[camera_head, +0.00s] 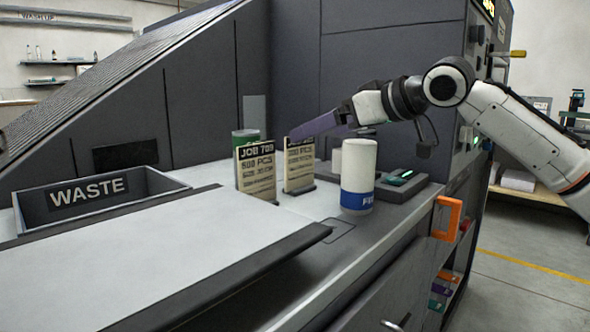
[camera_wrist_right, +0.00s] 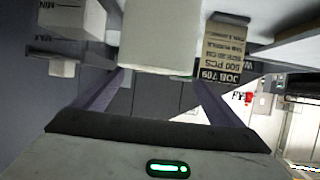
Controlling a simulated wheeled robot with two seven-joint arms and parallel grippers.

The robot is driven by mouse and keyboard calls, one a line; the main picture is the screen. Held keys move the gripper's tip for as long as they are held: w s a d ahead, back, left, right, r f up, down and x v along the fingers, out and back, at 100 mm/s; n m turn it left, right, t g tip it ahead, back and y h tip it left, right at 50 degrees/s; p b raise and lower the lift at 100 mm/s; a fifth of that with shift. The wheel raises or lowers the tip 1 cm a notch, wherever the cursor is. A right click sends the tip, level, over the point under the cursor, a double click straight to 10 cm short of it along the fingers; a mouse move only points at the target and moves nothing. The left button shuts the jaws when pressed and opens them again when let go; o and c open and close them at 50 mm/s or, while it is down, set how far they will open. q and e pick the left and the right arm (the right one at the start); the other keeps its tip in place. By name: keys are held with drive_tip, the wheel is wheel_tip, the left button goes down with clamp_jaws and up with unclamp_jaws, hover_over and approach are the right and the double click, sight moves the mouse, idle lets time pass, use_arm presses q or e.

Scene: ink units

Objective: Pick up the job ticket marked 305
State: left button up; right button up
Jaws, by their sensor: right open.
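Two beige job tickets stand upright on the press deck in the head view. The left ticket (camera_head: 256,172) reads JOB 709, 500 PCS; it also shows upside down in the right wrist view (camera_wrist_right: 222,58). The number on the right ticket (camera_head: 299,168) is mostly covered by my purple finger, so I cannot read it as 305. My right gripper (camera_head: 296,134) reaches in from the right, with its fingertips at that ticket's top edge in the picture. The wrist view shows its fingers (camera_wrist_right: 158,90) apart, with nothing clasped. My left gripper is out of view.
A white canister (camera_head: 358,165) with a blue band stands right of the tickets; a pale object (camera_wrist_right: 160,38), probably it, fills the wrist view's middle. The WASTE bin (camera_head: 160,180) is left, the pale feed board (camera_head: 130,255) in front.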

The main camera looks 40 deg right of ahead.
drive_tip(key=w, duration=0.1)
drive_tip(key=p, duration=0.5)
hover_over(300, 164)
drive_tip(key=s, duration=0.2)
wheel_tip(300, 164, down, 2)
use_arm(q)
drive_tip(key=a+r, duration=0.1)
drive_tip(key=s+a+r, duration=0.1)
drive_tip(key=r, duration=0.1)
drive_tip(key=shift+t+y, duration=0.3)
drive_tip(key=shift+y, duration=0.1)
use_arm(e)
drive_tip(key=shift+w+d, duration=0.2)
drive_tip(key=shift+w, duration=0.05)
drive_tip(key=c, duration=1.4)
